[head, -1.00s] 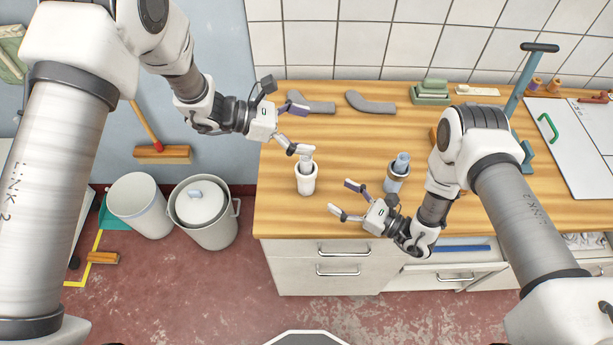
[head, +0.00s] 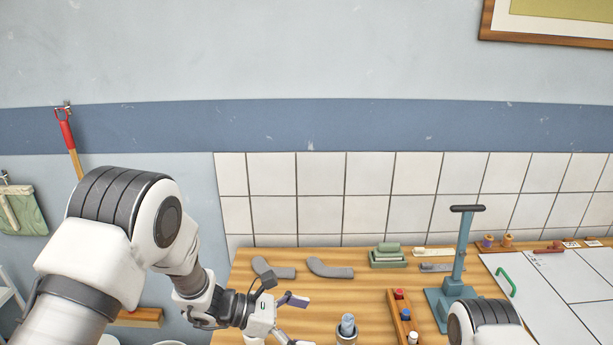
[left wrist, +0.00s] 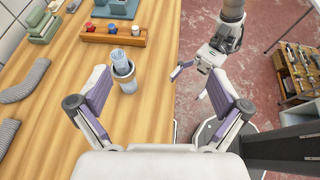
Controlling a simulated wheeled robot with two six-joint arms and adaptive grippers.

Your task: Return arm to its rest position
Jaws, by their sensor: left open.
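My left gripper (head: 297,320) is open and empty, seen low in the head view above the wooden worktop (head: 300,300). In the left wrist view its two purple-lined fingers (left wrist: 160,82) stand wide apart with nothing between them. In the head view only a joint of my right arm (head: 485,322) shows.
Two grey curved pieces (head: 330,268) lie toward the back. A wooden rack with coloured pieces (head: 400,315), a teal upright device (head: 455,265) and a green box (head: 388,257) stand further right. A white board (head: 550,290) lies at far right. The tiled wall (head: 370,200) bounds the back.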

